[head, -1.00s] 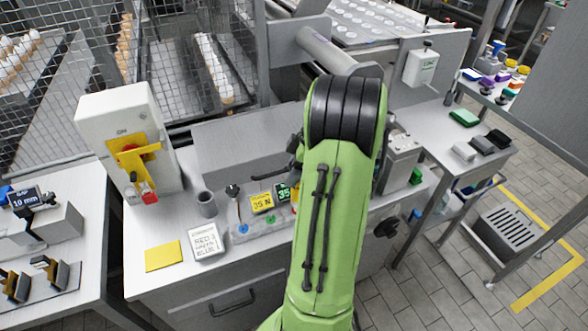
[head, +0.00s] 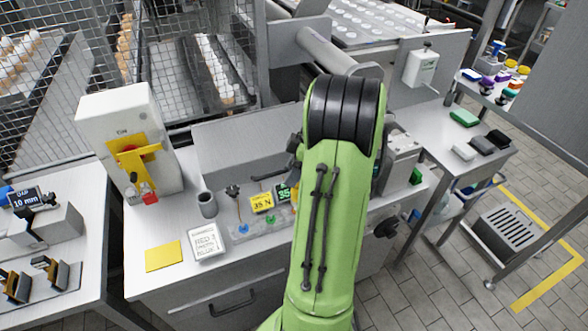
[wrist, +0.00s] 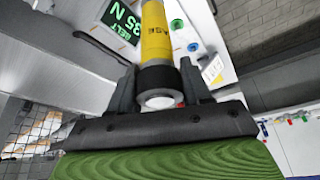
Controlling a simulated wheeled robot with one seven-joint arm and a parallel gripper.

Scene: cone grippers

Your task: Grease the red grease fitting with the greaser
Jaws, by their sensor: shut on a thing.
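The yellow greaser (wrist: 155,38) with a dark collar and a white end is in the wrist view. My gripper (wrist: 160,88) is shut on it, one dark finger on each side of the collar. The greaser points away from the wrist, and its far tip is out of frame. A green fitting (wrist: 178,23) and a blue fitting (wrist: 193,47) show beyond it on the pale bench. They also appear in the head view, green (head: 270,219) and blue (head: 243,229). I cannot make out the red fitting in either view now. My green arm hides the gripper and greaser in the head view.
A grey panel (head: 240,143) rises behind.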

